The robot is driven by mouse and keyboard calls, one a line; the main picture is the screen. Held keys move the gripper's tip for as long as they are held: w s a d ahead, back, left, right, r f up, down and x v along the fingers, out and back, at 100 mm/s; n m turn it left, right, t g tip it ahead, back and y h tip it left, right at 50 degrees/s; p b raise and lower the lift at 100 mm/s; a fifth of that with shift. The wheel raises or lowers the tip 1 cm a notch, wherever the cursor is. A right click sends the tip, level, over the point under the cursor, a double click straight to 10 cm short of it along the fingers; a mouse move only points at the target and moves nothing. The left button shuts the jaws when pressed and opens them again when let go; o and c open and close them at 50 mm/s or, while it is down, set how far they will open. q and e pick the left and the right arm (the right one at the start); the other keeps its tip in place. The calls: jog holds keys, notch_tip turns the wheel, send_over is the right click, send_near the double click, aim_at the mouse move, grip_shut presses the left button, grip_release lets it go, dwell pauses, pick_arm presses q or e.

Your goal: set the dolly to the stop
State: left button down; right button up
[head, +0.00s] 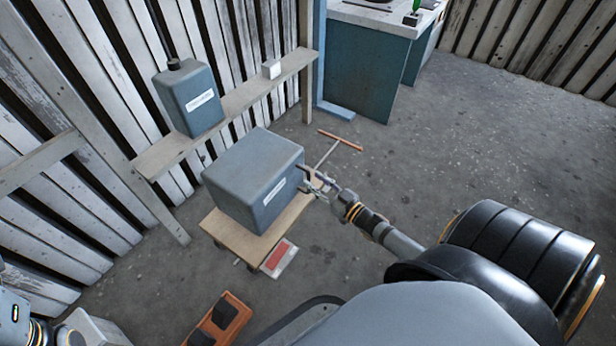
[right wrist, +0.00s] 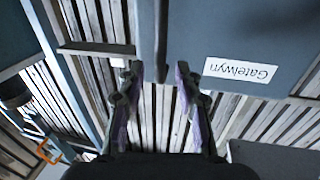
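The dolly (head: 228,236) is a low wooden platform on the floor, partly hidden under a large blue-grey housing (head: 250,175). A thin stem with an orange crossbar (head: 340,140) stands behind it at the right. My right gripper (head: 312,180) is at the housing's right side, by the stem. My left gripper's fingers are not clear at the lower left.
A shelf (head: 245,100) along the slatted wall carries a blue-grey canister (head: 188,98) and a small white block (head: 271,69). An orange tray (head: 236,304) with black pieces lies in front. A blue workbench (head: 362,70) stands behind. The floor at right is clear.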

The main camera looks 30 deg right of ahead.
aim_at(309, 193)
jog(key=w, duration=0.1)
jog(key=w+b, duration=0.1)
jog(key=w, duration=0.1)
jog(key=shift+w+a, duration=0.25)
jog(key=shift+a, duration=0.05)
grip_shut()
